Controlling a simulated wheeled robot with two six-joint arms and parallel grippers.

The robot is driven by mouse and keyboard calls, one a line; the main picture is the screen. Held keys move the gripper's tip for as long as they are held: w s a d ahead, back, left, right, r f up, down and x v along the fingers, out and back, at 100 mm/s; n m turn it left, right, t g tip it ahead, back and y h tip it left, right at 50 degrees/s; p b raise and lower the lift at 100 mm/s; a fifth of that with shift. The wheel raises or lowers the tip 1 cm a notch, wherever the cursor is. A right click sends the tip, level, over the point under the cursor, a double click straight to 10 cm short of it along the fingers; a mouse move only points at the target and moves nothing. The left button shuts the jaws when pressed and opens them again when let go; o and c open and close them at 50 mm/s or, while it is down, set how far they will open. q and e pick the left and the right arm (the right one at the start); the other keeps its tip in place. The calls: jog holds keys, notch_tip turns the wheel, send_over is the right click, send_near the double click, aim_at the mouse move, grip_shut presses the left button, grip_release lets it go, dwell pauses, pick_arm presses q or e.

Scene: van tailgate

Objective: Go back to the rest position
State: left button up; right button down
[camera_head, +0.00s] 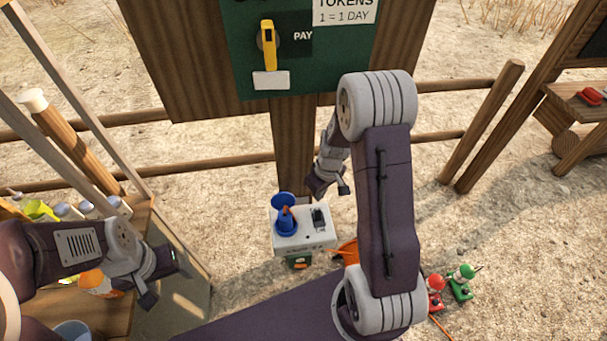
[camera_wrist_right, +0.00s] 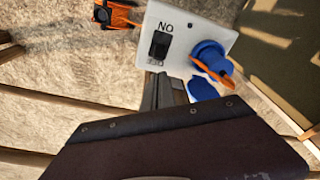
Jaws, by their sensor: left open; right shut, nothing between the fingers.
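My right gripper (camera_head: 328,188) is shut and empty in front of the wooden post, above a white box. In the right wrist view its fingers (camera_wrist_right: 163,92) are together, with the box just beyond them. My left gripper (camera_head: 165,278) is open and empty at the left, over the edge of the wooden counter. My right arm stands bent across the middle of the head view and hides part of the ground behind it.
The white box (camera_head: 290,240) has a black switch (camera_wrist_right: 159,44) and a blue socket (camera_head: 286,220) with an orange part in it. A green panel (camera_head: 340,70) bears a yellow handle (camera_head: 268,45). Red (camera_head: 436,300) and green (camera_head: 460,290) items lie at right. Fence rails cross behind.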

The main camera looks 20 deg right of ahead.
jog(key=s+a+r+n+t, duration=0.1)
jog(key=s+a+r, duration=0.3)
jog(key=a+r, duration=0.45)
jog(key=s+m+g, duration=0.1)
jog(key=s+m, duration=0.3)
jog(key=s, duration=0.4)
jog(key=shift+s+d+f+g, duration=0.25)
jog(key=shift+d+g, duration=0.05)
jog(key=shift+d, duration=0.15)
jog(key=shift+s, duration=0.15)
